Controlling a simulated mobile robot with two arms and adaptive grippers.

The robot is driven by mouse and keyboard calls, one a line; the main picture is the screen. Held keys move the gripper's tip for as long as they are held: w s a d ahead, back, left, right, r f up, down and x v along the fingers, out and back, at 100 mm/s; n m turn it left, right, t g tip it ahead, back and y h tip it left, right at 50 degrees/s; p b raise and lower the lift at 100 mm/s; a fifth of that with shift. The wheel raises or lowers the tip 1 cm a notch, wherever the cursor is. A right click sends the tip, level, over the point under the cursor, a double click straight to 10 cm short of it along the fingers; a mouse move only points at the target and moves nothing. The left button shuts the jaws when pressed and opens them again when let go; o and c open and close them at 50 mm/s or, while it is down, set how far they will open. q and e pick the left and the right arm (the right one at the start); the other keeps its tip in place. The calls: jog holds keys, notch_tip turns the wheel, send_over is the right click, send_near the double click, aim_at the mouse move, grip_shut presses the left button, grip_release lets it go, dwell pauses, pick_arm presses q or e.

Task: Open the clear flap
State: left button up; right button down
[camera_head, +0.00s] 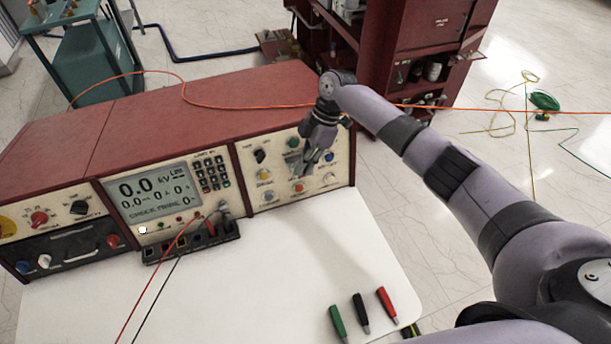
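My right gripper (305,168) is at the right-hand panel (266,160) of the red test console, pointing down in front of its upper middle. Its fingers are small and dark here, and I cannot tell whether they are open or shut. A greyish, see-through-looking patch just left of the fingers (292,161) may be the clear flap, but the gripper partly covers it. I cannot tell whether the flap is open or touched. A red-orange button (298,187) shows just below the fingertips. My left gripper is not in view.
The console has a lit display (153,191) and a keypad (211,173). Green (338,322), black (361,312) and red (387,303) probes lie on the white tabletop (270,290). An orange cable (230,106) crosses behind my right arm. A red cabinet (380,50) stands behind.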

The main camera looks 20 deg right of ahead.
jog(key=shift+w+a+r+g+b, duration=0.1)
jog(key=shift+w+r+g+b, duration=0.1)
jog(key=shift+g+b, duration=0.45)
jog(key=shift+w+r+g+b, duration=0.1)
jog(key=shift+w+g+b, duration=0.2)
jog(key=shift+b, duration=0.65)
jog(key=shift+r+m+g+b, duration=0.3)
jog(key=shift+g+b, duration=0.15)
jog(key=shift+b, duration=0.2)
jog(key=c, duration=1.8)
grip_release()
jog(key=shift+c, duration=0.2)
jog(key=shift+w, duration=0.1)
jog(key=v, duration=0.7)
jog(key=shift+r, duration=0.15)
